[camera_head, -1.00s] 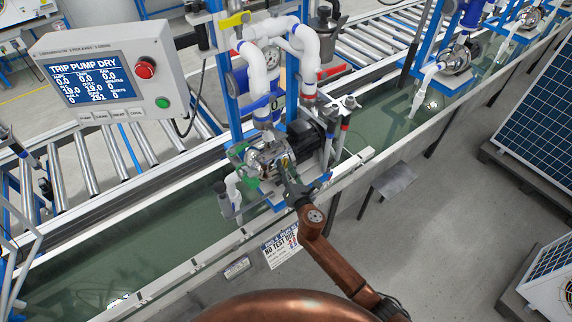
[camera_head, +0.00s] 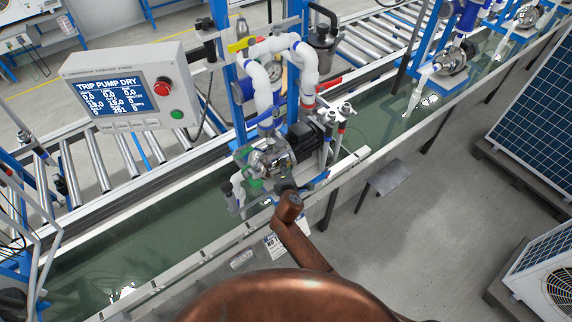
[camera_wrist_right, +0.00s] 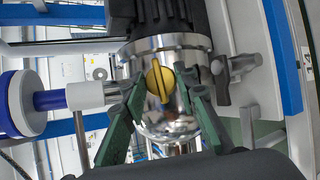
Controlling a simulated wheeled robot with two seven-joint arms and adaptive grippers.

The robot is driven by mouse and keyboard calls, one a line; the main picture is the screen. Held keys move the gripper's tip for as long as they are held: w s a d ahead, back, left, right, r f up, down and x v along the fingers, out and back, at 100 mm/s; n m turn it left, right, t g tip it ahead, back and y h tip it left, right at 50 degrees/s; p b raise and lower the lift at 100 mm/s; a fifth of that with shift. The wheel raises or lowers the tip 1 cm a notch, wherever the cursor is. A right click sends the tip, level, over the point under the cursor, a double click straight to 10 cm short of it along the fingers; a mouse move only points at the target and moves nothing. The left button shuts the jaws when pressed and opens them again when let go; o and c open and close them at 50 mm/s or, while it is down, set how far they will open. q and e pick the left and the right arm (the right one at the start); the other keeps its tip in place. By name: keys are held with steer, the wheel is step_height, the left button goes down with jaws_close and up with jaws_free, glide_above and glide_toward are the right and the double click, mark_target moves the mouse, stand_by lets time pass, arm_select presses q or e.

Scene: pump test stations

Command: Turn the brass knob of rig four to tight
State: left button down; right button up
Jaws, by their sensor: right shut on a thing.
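The brass knob (camera_wrist_right: 160,80) is a round yellow disc with a raised, nearly upright bar, on the front of the shiny pump (camera_wrist_right: 172,122) in the right wrist view. My right gripper (camera_wrist_right: 161,86) has one dark green finger on each side of the knob and is shut on it. In the head view my right gripper (camera_head: 284,186) is at the near face of the pump (camera_head: 268,160), and it and my wrist hide the knob there. My left gripper is not in view.
A panel (camera_head: 125,92) reading "TRIP PUMP DRY" stands left of the pump, with a red and a green button. White pipes (camera_head: 262,85) rise above the pump. A water trough (camera_head: 150,222) runs below. Further pump stations (camera_head: 450,62) stand at the upper right. Open floor (camera_head: 420,220) lies right.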

steer(key=shift+a+m+g+p, duration=0.1)
steer(key=shift+m+g+p, duration=0.2)
steer(key=shift+m+p, duration=0.15)
steer(key=o, duration=1.2)
steer(key=shift+c, duration=0.2)
steer(key=v, duration=1.2)
steer(key=shift+a, duration=0.1)
